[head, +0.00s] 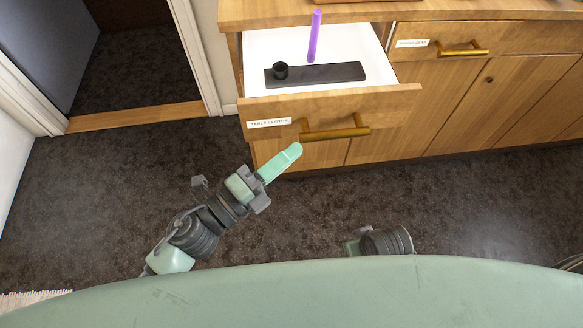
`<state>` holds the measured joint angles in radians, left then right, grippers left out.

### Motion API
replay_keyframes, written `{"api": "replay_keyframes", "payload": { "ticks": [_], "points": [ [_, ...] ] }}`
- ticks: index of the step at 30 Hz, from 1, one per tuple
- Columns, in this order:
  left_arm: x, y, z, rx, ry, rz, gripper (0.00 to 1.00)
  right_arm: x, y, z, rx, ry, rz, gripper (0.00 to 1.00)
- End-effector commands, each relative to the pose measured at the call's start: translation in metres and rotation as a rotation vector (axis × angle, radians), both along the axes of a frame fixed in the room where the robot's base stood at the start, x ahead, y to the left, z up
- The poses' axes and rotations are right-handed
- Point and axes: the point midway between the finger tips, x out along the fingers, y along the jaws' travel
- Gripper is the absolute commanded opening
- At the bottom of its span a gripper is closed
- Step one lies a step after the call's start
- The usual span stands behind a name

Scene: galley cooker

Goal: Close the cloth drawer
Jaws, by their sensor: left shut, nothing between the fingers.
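The cloth drawer (385,99) is pulled out of the wooden cabinet, with its white inside showing. Its front carries a label (269,123) that seems to read "table clothes" and a brass bar handle (335,133). My right gripper is not in view; only part of that arm shows.
A closed drawer (510,38) with a brass handle (450,51) sits to the right, above closed cabinet doors (500,95). An open doorway (140,65) is at the upper left. Dark carpet (100,190) in front of the cabinet is clear.

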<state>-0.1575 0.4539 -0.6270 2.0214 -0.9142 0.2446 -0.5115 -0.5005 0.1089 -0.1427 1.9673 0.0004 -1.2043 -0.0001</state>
Motion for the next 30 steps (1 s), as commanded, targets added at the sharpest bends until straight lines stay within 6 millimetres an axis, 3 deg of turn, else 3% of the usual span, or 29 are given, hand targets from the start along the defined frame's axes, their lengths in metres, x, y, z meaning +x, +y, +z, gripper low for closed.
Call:
{"api": "replay_keyframes", "payload": {
  "ticks": [8,16,23,30],
  "points": [
    [0.054,0.002,0.002,0.000,-0.004,0.001,0.00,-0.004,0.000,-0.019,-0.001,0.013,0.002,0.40],
    [0.105,0.003,0.001,0.000,-0.003,0.000,0.00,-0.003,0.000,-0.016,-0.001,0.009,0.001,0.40],
    [0.148,0.005,0.000,0.000,-0.003,0.000,0.00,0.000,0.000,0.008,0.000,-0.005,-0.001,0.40],
    [0.187,0.005,-0.001,-0.001,-0.002,-0.001,0.00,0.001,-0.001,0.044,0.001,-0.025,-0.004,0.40]
  ]
}}
